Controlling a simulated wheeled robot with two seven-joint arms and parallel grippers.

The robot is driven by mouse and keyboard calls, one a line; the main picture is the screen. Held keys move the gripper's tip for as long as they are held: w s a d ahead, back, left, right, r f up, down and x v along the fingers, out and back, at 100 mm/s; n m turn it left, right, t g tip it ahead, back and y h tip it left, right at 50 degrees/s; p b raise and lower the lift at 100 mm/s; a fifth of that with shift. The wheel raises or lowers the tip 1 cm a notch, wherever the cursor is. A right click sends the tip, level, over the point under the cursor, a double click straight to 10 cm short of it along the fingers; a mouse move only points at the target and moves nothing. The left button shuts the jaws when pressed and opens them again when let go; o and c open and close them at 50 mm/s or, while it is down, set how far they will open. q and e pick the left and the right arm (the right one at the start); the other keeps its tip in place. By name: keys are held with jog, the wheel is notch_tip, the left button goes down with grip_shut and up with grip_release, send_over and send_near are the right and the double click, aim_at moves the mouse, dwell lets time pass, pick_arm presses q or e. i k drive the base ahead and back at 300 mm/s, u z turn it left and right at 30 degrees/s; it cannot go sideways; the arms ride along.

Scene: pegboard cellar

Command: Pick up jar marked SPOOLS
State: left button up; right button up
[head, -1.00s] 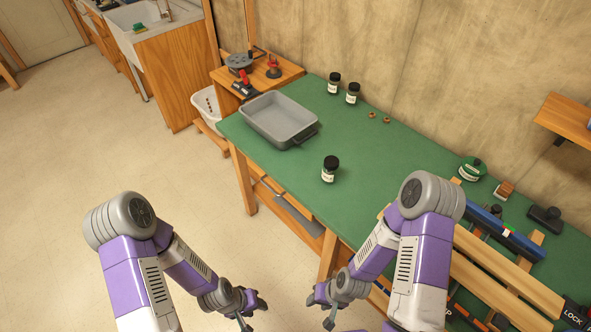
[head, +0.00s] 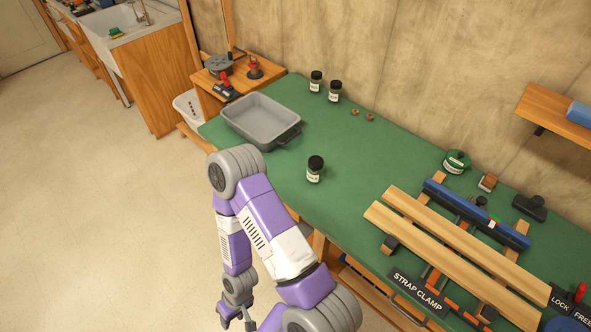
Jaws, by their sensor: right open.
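Three dark-lidded glass jars with pale labels stand upright on the green bench top (head: 345,165). One jar (head: 315,170) stands alone near the bench's front edge. The second jar (head: 316,82) and the third jar (head: 335,92) stand together at the back by the wall. The label writing is too small to read, so I cannot tell which is marked SPOOLS. My right gripper (head: 240,318) is open at the bottom of the head view, low in front of the bench and apart from every jar. My left gripper is out of view.
A grey tray (head: 232,122) sits at the bench's left end. Two small brown rings (head: 362,114) lie near the back jars. A strap clamp with wooden boards (head: 440,240) and a green tin (head: 456,161) occupy the right.

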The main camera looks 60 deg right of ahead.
aim_at(315, 177)
jog(key=i, duration=2.15)
jog(key=z, duration=2.85)
